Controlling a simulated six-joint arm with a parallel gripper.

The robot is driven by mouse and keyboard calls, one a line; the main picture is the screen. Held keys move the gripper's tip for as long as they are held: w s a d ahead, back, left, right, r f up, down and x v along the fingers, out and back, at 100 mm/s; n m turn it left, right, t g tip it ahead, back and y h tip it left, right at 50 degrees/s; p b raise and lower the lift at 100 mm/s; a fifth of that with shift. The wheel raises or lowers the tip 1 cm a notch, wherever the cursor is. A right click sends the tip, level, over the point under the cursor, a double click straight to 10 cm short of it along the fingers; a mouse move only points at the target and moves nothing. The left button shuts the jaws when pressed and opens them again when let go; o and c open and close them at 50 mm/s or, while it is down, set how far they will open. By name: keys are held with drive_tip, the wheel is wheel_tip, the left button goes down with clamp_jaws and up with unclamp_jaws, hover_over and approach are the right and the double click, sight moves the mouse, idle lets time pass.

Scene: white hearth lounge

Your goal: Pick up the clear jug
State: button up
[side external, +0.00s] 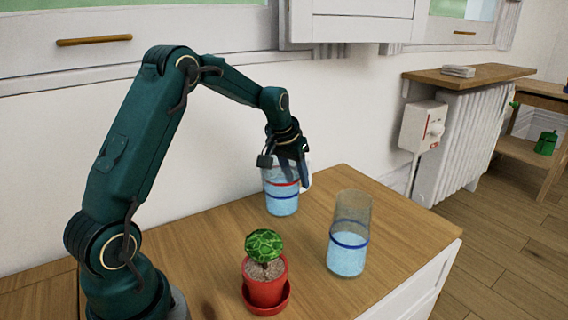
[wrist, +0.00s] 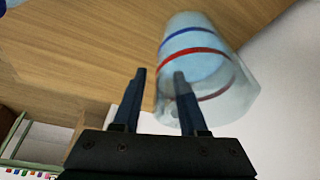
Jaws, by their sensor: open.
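The clear jug (side external: 281,201) stands upright on the wooden top, with a red and a blue band and pale blue liquid inside. It also shows in the wrist view (wrist: 200,62), right of centre, with a pointed spout at its rim. My gripper (side external: 286,168) is open at the jug's rim, and its dark fingers hide part of the upper jug. In the wrist view my gripper (wrist: 160,74) has its left finger left of the jug and its right finger overlapping the jug's mouth. I cannot tell whether that finger is inside the jug or touching it.
A tall clear cylinder (side external: 348,240) with a blue band and blue liquid stands to the right of the jug. A small green plant in a red pot (side external: 265,285) stands in front. The white wall is close behind. Bare wooden top (side external: 215,240) lies left of the plant.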

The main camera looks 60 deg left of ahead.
clamp_jaws()
idle(1.4)
